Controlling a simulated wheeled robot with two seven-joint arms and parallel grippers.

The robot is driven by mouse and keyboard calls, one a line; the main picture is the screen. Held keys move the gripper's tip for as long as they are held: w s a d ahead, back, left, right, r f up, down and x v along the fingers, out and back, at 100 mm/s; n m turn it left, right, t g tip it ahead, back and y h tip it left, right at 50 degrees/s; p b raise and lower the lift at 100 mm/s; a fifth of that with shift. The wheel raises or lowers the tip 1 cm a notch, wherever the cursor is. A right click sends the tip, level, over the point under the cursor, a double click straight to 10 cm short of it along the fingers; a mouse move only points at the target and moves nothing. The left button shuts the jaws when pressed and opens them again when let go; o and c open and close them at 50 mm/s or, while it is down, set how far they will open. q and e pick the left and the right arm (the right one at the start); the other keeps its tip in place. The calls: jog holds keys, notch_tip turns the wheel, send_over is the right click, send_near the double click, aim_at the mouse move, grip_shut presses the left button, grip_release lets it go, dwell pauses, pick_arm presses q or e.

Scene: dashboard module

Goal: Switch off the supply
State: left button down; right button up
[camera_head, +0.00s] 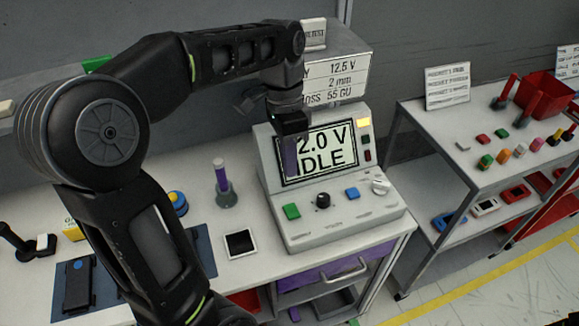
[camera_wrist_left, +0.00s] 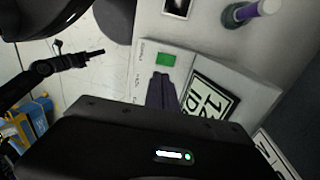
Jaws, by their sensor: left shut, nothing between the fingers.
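The supply (camera_head: 340,225) is a light grey console on the white bench, with a tilted screen (camera_head: 318,153) partly reading "2.0 V" and "DLE". Its front panel carries a green button (camera_head: 291,211), a black knob (camera_head: 323,200), a blue button (camera_head: 352,193) and a pale knob (camera_head: 381,186). A yellow lamp (camera_head: 364,122) glows beside the screen. My left gripper (camera_head: 291,165) is shut and empty, in front of the screen's left part. In the left wrist view its fingers (camera_wrist_left: 160,90) show beside the green button (camera_wrist_left: 165,60); contact is unclear. A dark jointed part (camera_wrist_left: 95,53) there may be my right gripper.
A purple-topped post (camera_head: 222,180) and a white-framed dark pad (camera_head: 240,243) stand left of the supply. A second display box (camera_head: 340,75) is behind it. A side trolley (camera_head: 480,150) with several coloured parts and a red bin (camera_head: 545,97) is at right.

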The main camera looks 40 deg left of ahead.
pick_arm(q)
jog(key=b, duration=0.3)
send_near(292, 215)
jog(key=shift+w+d+f, duration=0.1)
jog(key=shift+w+f, duration=0.1)
jog(key=shift+f, duration=0.2)
jog(key=f, duration=0.3)
jog(key=d+f+p, duration=0.1)
jog(key=shift+s+f, duration=0.3)
jog(key=shift+f, duration=0.7)
jog(key=shift+s+d+f+t+y+b, duration=0.2)
jog(key=shift+f+t+y+b, duration=0.15)
jog(key=shift+f+b, duration=0.35)
jog(key=shift+s+r, duration=0.1)
jog(key=shift+r, duration=0.3)
jog(key=shift+f, duration=0.15)
